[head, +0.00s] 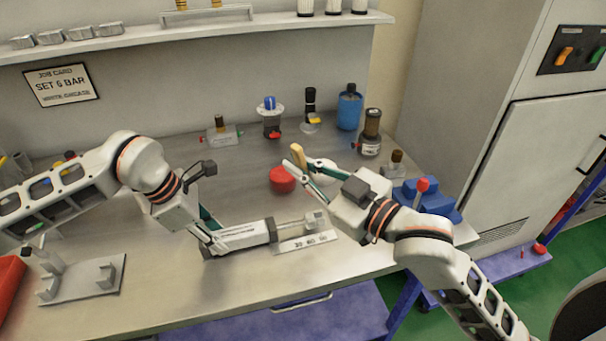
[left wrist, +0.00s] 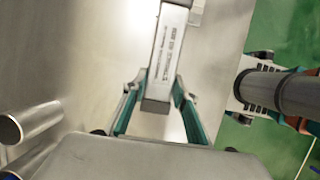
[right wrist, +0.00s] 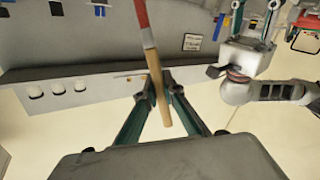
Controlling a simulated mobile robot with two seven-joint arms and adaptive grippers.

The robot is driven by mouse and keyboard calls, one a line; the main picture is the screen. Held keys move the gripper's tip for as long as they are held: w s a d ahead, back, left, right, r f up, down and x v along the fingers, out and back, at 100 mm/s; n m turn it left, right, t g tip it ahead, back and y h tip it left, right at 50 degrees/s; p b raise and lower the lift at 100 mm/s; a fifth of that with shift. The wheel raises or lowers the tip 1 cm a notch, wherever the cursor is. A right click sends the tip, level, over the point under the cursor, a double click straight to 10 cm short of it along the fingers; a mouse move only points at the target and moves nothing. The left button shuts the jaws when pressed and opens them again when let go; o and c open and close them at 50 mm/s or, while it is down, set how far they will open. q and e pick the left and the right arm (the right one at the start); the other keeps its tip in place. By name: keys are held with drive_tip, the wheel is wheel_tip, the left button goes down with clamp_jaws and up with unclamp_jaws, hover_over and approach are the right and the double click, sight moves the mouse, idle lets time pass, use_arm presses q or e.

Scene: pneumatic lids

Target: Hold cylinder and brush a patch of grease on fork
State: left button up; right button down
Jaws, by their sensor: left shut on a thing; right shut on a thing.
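The cylinder (head: 240,237), a pale body with a dark end cap, lies low over the bench in the head view. My left gripper (head: 208,232) is shut on its left end; in the left wrist view the body (left wrist: 168,52) runs away between the fingers. The rod points right, to the metal fork (head: 317,218) above a marked scale plate (head: 303,243). My right gripper (head: 293,168) is shut on the brush (head: 298,152), above and behind the fork. The right wrist view shows the brush's wooden and red stick (right wrist: 154,80). I cannot make out grease on the fork.
A red pot (head: 283,180) stands just behind the scale plate, near my right gripper. Several bottles and fittings line the back, including a blue bottle (head: 349,108). A blue vise-like block (head: 428,200) is at right. A grey stand (head: 82,281) is front left. The front middle is clear.

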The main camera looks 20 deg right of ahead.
drive_tip(key=shift+y, duration=0.5)
drive_tip(key=shift+s+d+f, duration=0.1)
drive_tip(key=shift+d+f, duration=0.05)
drive_tip(key=shift+f, duration=0.8)
drive_tip(key=shift+d+f, duration=0.2)
drive_tip(key=shift+f, duration=0.8)
drive_tip(key=shift+s+d+f, duration=0.1)
drive_tip(key=shift+d+f, duration=0.05)
drive_tip(key=shift+f, duration=0.8)
drive_tip(key=shift+f, duration=0.65)
drive_tip(key=shift+s+t, duration=0.1)
drive_tip(key=shift+t, duration=0.2)
drive_tip(key=shift+s, duration=0.35)
drive_tip(key=shift+w, duration=0.25)
drive_tip(key=shift+w, duration=0.3)
drive_tip(key=shift+w, duration=0.1)
drive_tip(key=shift+w, duration=0.4)
drive_tip(key=shift+s, duration=0.2)
